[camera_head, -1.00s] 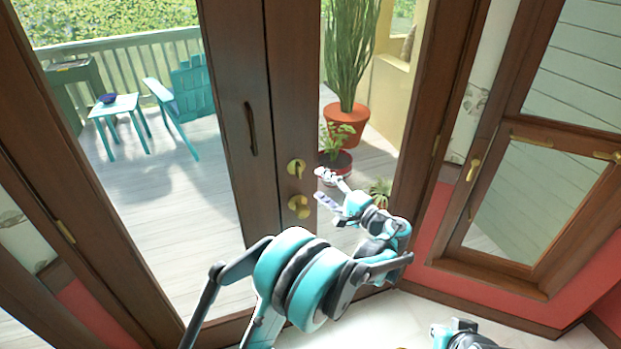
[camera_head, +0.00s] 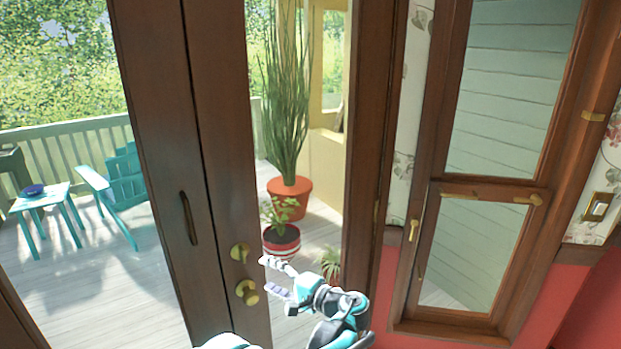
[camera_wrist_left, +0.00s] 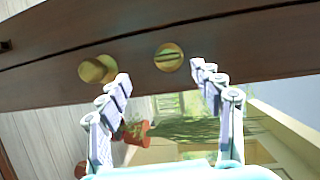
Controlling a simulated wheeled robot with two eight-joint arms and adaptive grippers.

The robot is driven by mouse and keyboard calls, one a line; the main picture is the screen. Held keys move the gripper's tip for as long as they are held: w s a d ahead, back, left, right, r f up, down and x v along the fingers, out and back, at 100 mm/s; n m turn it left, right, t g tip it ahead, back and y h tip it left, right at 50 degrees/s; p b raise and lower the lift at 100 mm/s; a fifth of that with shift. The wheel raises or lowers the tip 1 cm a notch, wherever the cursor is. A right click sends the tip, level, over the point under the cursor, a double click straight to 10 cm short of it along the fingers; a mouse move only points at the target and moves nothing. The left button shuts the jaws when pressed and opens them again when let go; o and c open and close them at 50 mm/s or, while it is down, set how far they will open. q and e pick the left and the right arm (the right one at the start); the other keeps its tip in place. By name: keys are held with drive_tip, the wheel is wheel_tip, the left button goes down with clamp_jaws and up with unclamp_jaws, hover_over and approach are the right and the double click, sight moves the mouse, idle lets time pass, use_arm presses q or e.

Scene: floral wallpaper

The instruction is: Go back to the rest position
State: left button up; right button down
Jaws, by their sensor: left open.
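My left gripper (camera_head: 274,277) is open and empty in the head view, just right of the door's brass knob and latch. The left wrist view shows its two fingers (camera_wrist_left: 160,85) spread apart with nothing between them. Ahead of them are the round brass knob (camera_wrist_left: 98,69) and the brass thumb-turn (camera_wrist_left: 169,57) on the dark wooden door (camera_wrist_left: 60,40). The fingers look close to the hardware, but I cannot tell whether they touch it. My right gripper is not in the head view.
The wooden double door (camera_head: 160,130) with glass panes stands in front. Beyond it are a deck with a teal chair (camera_head: 118,190), a small teal table (camera_head: 45,200) and potted plants (camera_head: 290,185). A wood-framed window (camera_head: 480,190) is at the right, above a red lower wall (camera_head: 540,315).

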use_arm(q)
drive_tip(key=s+a+n+g+h, duration=0.25)
drive_tip(key=s+a+h, duration=0.45)
drive_tip(key=s+a, duration=0.45)
drive_tip(key=s+d+f+n+h, duration=0.2)
drive_tip(key=s+d+f+h, duration=0.1)
drive_tip(key=s, duration=0.6)
drive_tip(key=s+d+f+n+h, duration=0.2)
drive_tip(key=s+h, duration=0.2)
drive_tip(key=s, duration=0.5)
drive_tip(key=shift+s+d+f, duration=0.25)
drive_tip(key=shift+d+f, duration=0.15)
idle(0.8)
